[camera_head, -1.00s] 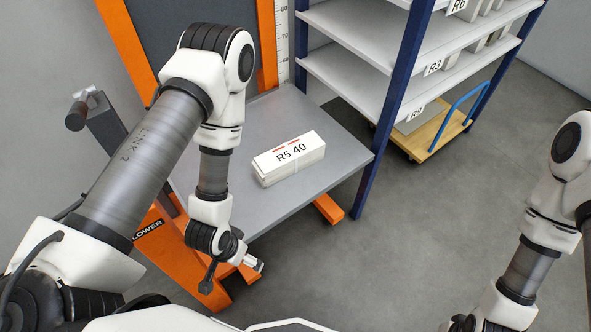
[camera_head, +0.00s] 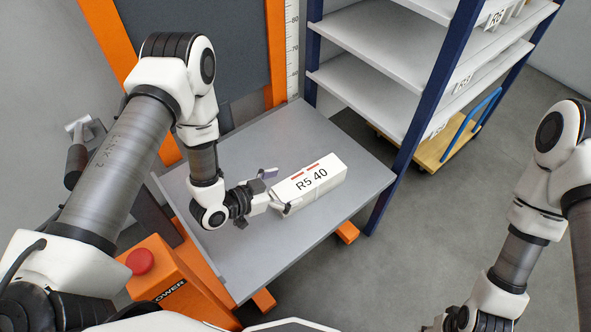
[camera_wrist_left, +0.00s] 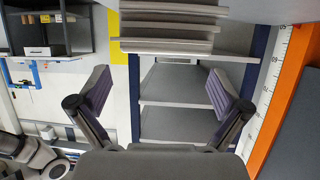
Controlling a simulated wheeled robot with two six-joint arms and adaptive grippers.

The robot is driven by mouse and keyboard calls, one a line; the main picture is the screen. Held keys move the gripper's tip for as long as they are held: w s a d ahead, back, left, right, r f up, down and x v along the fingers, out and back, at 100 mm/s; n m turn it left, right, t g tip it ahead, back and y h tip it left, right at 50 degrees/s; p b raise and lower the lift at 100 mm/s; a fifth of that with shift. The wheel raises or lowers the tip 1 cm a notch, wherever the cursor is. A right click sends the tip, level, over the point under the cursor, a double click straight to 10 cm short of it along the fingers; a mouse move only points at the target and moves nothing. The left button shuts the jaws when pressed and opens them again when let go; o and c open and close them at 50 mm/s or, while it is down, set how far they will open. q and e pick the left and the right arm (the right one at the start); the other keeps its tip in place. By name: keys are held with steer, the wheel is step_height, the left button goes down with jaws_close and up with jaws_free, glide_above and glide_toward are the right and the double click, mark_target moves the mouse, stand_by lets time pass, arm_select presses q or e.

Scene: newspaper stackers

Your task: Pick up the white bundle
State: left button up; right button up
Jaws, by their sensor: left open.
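The white bundle (camera_head: 318,181), marked "R5 40" with red bars, lies on the grey lift platform (camera_head: 314,124). My left gripper (camera_head: 277,190) is open at the bundle's left end, with one finger on the far side and one on the near side of that end. I cannot tell whether either finger touches it. In the left wrist view the two fingers (camera_wrist_left: 162,94) are spread wide, and the layered edge of the bundle (camera_wrist_left: 168,30) shows at the top, beyond the tips. My right arm is at the right, its gripper out of sight.
A shelf rack with blue posts (camera_head: 405,150) and white shelves (camera_head: 385,45) stands close to the platform's right. A wooden cart with a blue handle (camera_head: 437,155) is by its lowest level. The orange lifter frame (camera_head: 104,40) rises behind. The platform's near part is clear.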

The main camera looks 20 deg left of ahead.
mark_target(307, 179)
arm_select(q)
steer(key=shift+w+f+b, duration=0.5)
steer(key=shift+w+b, duration=0.15)
steer(key=shift+w, duration=0.2)
steer(key=b+x, duration=0.1)
steer(key=x, duration=0.1)
steer(key=b+x, duration=0.2)
steer(key=x, duration=0.1)
steer(key=shift+d+f, duration=0.1)
steer(key=shift+d, duration=0.3)
steer(key=shift+w+d, duration=0.15)
steer(key=shift+w, duration=0.1)
steer(key=c, duration=1.9)
